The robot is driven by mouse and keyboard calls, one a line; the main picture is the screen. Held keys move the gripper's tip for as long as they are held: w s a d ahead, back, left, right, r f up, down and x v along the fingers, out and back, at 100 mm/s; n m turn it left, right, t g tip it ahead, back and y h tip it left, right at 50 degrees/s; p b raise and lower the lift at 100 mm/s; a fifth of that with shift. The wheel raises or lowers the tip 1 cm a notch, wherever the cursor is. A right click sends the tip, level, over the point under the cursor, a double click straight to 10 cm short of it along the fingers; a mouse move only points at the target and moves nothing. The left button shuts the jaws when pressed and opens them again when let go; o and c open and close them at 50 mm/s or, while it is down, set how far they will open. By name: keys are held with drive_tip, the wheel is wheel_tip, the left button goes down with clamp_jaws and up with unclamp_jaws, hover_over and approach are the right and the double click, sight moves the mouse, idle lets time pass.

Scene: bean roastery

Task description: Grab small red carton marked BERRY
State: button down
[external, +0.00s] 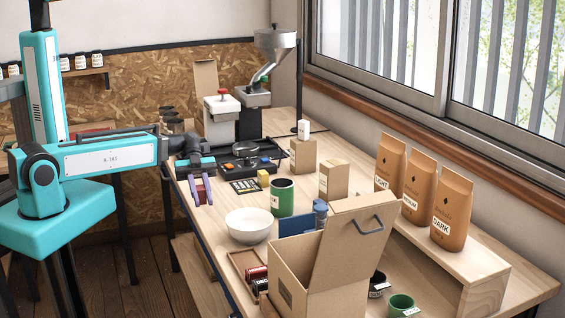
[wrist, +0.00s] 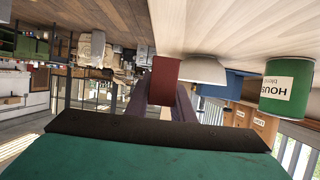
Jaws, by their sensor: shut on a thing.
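A small dark red carton (external: 200,186) is between the purple fingers of my gripper (external: 201,197), at the left edge of the wooden table. My gripper is shut on it. The carton (wrist: 165,78) also shows in the wrist view, upside down, between the two fingers of my gripper (wrist: 164,102). No BERRY marking can be read on the faces in view. I cannot tell whether the carton touches the table or hangs just above it.
A white bowl (external: 249,225) and a green can (external: 282,197) stand to the right of my gripper. A black mat (external: 244,186) and a yellow block (external: 263,178) lie behind them. An open cardboard box (external: 296,272) is at the front. Brown bags (external: 421,185) stand on a wooden riser.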

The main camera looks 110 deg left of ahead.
drive_tip(key=shift+s+d+r+p, duration=0.1)
drive_tip(key=shift+s+r+p, duration=0.1)
drive_tip(key=shift+p, duration=0.75)
drive_tip(key=p, duration=0.3)
drive_tip(key=shift+s+d+r, duration=0.1)
drive_tip(key=shift+s+d, duration=0.2)
drive_tip(key=shift+s, duration=0.1)
drive_tip(key=shift+s+d+p, duration=0.1)
drive_tip(key=shift+p, duration=0.45)
drive_tip(key=shift+s+d+f+p, duration=0.2)
drive_tip(key=shift+s+d+p, duration=0.1)
drive_tip(key=shift+p, duration=0.5)
drive_tip(key=shift+w, duration=0.1)
